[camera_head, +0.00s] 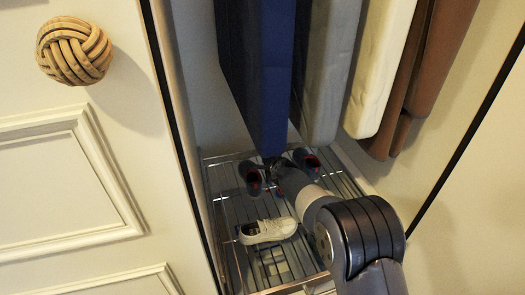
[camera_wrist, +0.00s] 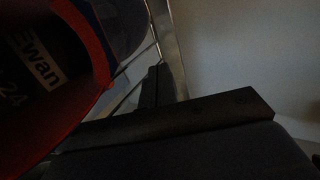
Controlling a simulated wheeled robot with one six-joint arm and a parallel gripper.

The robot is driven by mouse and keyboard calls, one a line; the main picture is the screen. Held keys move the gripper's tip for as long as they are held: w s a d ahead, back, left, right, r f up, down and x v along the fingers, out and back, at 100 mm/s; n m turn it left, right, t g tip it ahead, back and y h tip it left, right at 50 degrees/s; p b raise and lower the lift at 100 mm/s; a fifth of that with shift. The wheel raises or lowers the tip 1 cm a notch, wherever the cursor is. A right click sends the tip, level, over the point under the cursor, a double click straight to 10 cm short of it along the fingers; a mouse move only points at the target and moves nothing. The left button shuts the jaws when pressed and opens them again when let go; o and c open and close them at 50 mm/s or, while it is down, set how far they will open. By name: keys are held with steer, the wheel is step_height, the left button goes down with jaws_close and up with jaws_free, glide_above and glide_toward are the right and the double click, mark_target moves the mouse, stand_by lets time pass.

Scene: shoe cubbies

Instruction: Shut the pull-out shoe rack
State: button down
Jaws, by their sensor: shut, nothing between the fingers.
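The pull-out shoe rack (camera_head: 291,287) is a metal wire shelf low inside the closet in the head view. It holds a white shoe (camera_head: 267,231) near its front and a pair of dark shoes with red inside (camera_head: 251,177) further back. My gripper (camera_head: 272,168) reaches in over the rack between the dark shoes, under the hanging clothes; its fingertips are small and dark there. In the wrist view the dark gripper parts (camera_wrist: 170,118) are shut and empty, close beside a dark red-trimmed shoe with lettering (camera_wrist: 38,75). A metal rail of the rack (camera_wrist: 168,45) stands just beyond. Contact cannot be told.
Hanging clothes, dark blue (camera_head: 258,75), off-white (camera_head: 380,70) and brown (camera_head: 440,60), hang low above the rack. A cream panelled door (camera_head: 60,185) with a woven round knob (camera_head: 74,51) is at the left. The closet wall (camera_head: 440,190) stands close on the right.

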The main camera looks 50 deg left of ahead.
steer(key=shift+w+a+p, duration=0.25)
steer(key=shift+a+p, duration=0.3)
steer(key=shift+w+a+p, duration=0.25)
steer(key=shift+a+p, duration=0.3)
steer(key=shift+w+a+f, duration=0.1)
steer(key=shift+a, duration=0.2)
steer(key=shift+w+a, duration=0.3)
steer(key=shift+a, duration=0.4)
